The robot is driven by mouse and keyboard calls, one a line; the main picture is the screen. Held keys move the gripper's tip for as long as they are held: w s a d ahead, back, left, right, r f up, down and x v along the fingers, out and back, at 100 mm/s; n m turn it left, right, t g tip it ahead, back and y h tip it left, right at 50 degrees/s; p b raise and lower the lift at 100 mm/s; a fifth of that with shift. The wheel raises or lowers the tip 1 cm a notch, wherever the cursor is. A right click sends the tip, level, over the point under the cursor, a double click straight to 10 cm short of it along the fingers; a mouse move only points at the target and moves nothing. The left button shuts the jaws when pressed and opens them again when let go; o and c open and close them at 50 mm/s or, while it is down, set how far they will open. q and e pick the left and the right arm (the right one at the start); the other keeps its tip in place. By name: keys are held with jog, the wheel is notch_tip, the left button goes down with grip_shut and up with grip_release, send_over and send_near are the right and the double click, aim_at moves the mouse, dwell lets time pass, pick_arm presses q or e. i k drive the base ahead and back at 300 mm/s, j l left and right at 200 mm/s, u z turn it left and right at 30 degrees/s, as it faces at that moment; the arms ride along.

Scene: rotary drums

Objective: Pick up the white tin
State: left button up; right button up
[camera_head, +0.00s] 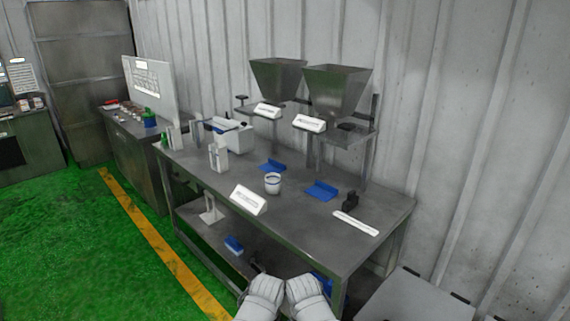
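The white tin (273,183) is a small round container with a dark band or opening at its top. My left arm's end (262,289) and my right arm's end (307,291) are white and close together at the bottom centre, in front of the bench. Both are low in the picture and well apart from the tin. Their fingers cannot be made out.
Two metal hoppers (278,78) (334,90) stand on supports behind the tin. Blue trays (273,165) (321,190) lie below them. A white sign (248,199) stands left of the tin, towards the front edge. A black object (350,201) and flat label (356,223) lie right.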

aim_at(273, 184)
jog(key=j+z, duration=0.1)
jog(key=z, duration=0.25)
jog(key=i+j+z, duration=0.1)
jog(key=z, duration=0.3)
jog(key=j+z, duration=0.1)
jog(key=z, duration=0.25)
jog(key=j+z, duration=0.25)
jog(key=j, duration=0.3)
jog(key=j+z, duration=0.3)
jog(key=j, duration=0.2)
jog(key=k+j+z, duration=0.25)
jog(key=j, duration=0.25)
jog(key=i+j, duration=0.05)
